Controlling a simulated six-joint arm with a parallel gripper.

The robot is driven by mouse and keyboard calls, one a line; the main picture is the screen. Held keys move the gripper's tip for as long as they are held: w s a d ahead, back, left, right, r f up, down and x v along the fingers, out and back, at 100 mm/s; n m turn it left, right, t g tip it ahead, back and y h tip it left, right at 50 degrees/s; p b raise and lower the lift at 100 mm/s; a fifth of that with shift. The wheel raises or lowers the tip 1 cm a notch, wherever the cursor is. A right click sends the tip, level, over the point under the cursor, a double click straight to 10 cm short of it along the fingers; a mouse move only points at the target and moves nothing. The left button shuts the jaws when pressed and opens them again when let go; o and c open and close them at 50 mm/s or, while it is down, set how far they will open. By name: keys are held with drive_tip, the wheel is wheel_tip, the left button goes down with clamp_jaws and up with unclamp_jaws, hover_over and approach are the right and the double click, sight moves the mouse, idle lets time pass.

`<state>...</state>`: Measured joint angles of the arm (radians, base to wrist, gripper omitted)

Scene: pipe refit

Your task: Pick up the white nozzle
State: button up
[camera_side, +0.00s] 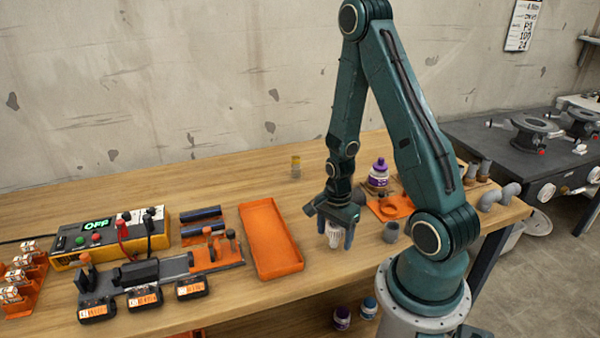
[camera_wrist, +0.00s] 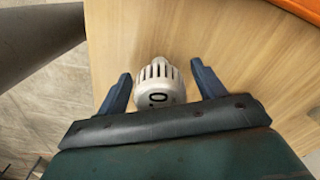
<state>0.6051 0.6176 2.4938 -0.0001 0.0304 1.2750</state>
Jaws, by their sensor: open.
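The white nozzle (camera_wrist: 160,84) is a ribbed, rounded piece with dark marks on its side. In the wrist view it sits between the two blue fingers of my gripper (camera_wrist: 160,82), with a gap on each side. In the side view the nozzle (camera_side: 334,236) shows below my gripper (camera_side: 335,236), between the fingers, near the front edge of the wooden bench. My gripper is open and points down. Whether the nozzle's base rests on the bench is hard to tell.
An orange tray (camera_side: 270,240) lies left of my gripper. A grey pipe piece (camera_side: 391,232) stands close on the right. Behind it are a purple-capped bottle (camera_side: 379,174) and an orange holder (camera_side: 390,208). A yellow power box (camera_side: 110,238) is far left. The bench behind is mostly clear.

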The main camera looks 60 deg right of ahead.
drive_tip(key=shift+f, duration=0.35)
idle(0.3)
drive_tip(key=c, duration=1.1)
drive_tip(key=shift+o, duration=0.2)
drive_tip(key=shift+r, duration=0.2)
wheel_tip(320, 180, up, 20)
drive_tip(key=shift+f, duration=0.15)
idle(0.6)
